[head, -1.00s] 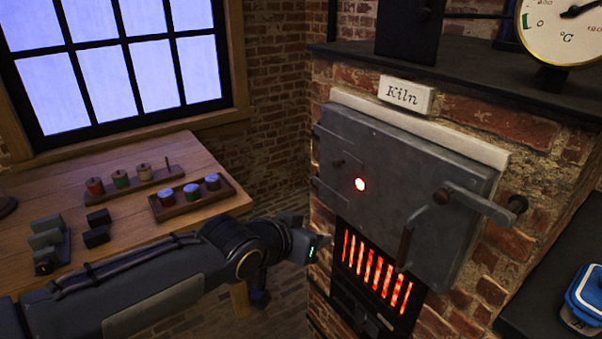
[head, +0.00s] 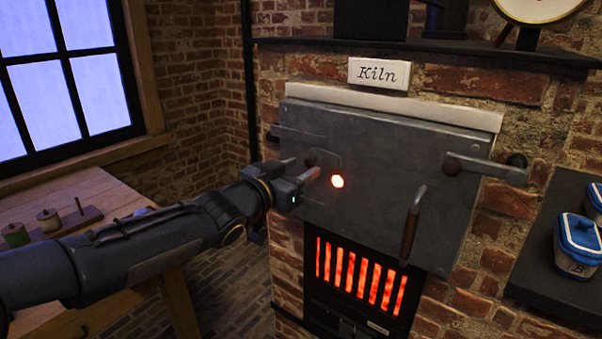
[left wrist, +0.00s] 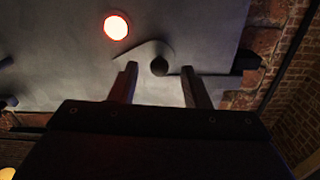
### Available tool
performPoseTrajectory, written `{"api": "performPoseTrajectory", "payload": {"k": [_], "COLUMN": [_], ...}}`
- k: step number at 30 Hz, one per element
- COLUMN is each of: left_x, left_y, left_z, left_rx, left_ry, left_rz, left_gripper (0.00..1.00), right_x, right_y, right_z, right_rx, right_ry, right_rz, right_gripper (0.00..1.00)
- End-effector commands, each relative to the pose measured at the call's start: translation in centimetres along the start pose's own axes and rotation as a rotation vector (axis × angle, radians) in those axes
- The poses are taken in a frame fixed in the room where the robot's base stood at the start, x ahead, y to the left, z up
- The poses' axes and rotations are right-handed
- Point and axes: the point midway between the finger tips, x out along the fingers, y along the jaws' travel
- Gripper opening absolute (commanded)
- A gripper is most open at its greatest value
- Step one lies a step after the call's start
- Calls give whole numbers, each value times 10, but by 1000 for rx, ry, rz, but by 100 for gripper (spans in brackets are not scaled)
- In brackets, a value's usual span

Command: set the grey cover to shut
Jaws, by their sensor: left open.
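The small grey cover (head: 329,159) is a flat swinging plate with a dark round knob, on the front of the grey kiln door (head: 390,150). It lies up and left of the glowing round peephole (head: 337,181), which shows uncovered. In the left wrist view the cover (left wrist: 150,48) has its dark knob (left wrist: 159,66) between my fingertips. My left gripper (head: 303,170) is open, its fingers on either side of the knob; it also shows in the left wrist view (left wrist: 159,80). Contact with the knob cannot be told. My right gripper is not in view.
A door handle (head: 411,225) hangs below a latch lever (head: 485,170) on the door's right. A glowing grate (head: 360,275) sits below the door. A wooden table (head: 90,195) stands at left, and a blue-lidded jar (head: 577,245) is on a dark shelf at right.

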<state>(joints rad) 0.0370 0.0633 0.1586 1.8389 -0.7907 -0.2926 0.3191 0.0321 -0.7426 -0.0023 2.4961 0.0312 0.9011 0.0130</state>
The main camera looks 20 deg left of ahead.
Motion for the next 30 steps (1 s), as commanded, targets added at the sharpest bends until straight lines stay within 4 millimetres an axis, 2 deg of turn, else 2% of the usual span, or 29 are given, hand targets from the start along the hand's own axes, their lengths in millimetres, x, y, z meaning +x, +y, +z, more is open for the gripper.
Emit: {"api": "performPoseTrajectory", "payload": {"k": [5, 14, 23, 30], "left_x": [15, 17, 17, 17], "left_y": [0, 0, 0, 0], "left_z": [0, 0, 0, 0], "left_rx": [0, 1, 1, 0], "left_ry": [0, -1, -1, -1], "left_rz": [1, -1, -1, -1], "left_gripper": [43, 42, 2, 0], "right_x": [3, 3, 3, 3], "right_y": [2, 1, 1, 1], "right_z": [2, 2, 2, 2], "right_rx": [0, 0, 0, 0], "right_ry": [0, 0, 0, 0], "right_rz": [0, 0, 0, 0], "right_gripper": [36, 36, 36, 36]}}
